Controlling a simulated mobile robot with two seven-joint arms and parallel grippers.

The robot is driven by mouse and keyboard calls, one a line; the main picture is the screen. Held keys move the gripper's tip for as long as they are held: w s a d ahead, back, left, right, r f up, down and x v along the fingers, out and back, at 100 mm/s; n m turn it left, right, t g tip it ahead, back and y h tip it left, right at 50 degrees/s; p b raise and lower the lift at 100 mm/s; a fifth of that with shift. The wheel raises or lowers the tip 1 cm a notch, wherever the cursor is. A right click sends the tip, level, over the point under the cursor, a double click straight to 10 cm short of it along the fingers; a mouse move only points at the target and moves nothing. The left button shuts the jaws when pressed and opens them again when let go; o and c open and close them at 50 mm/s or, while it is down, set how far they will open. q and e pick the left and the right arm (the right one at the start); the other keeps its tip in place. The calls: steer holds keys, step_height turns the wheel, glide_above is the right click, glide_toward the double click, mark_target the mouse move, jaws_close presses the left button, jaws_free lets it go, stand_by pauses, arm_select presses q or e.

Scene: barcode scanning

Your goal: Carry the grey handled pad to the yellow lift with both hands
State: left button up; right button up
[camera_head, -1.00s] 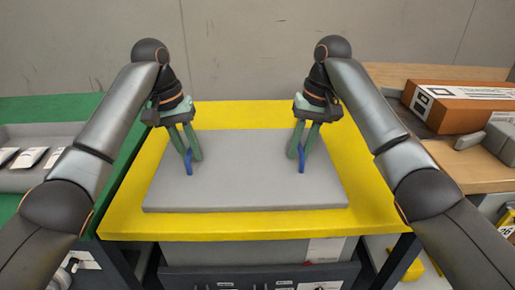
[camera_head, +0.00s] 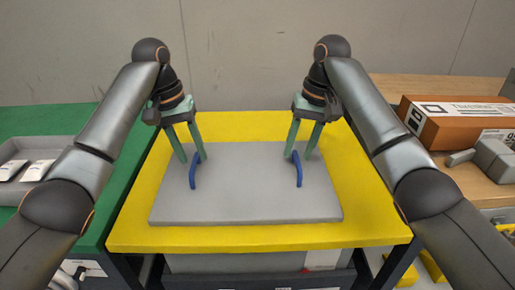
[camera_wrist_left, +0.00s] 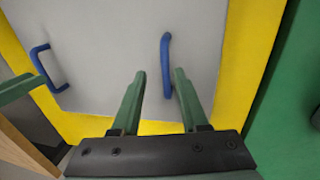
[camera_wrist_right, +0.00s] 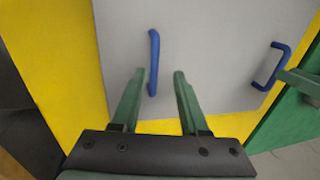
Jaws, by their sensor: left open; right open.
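The grey pad (camera_head: 245,185) lies flat on the yellow lift top (camera_head: 250,238). It has two upright blue handles, a left one (camera_head: 195,170) and a right one (camera_head: 297,169). My left gripper (camera_head: 190,159) is open over the left handle. In the left wrist view this handle (camera_wrist_left: 166,65) stands just beyond the fingertips, within their gap. My right gripper (camera_head: 303,157) is open over the right handle. In the right wrist view that handle (camera_wrist_right: 153,62) shows between the fingers, nearer the left one. Neither gripper holds anything.
A green table (camera_head: 60,120) with a grey tray (camera_head: 12,160) of white packets adjoins on the left. A wooden table (camera_head: 400,84) with an orange box (camera_head: 450,128) and a grey scanner-like device (camera_head: 492,158) stands right. A bare wall is behind.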

step_height(320, 180, up, 37)
steer(key=d+p, duration=0.2)
steer(key=p, duration=2.3)
steer(key=shift+d, duration=0.2)
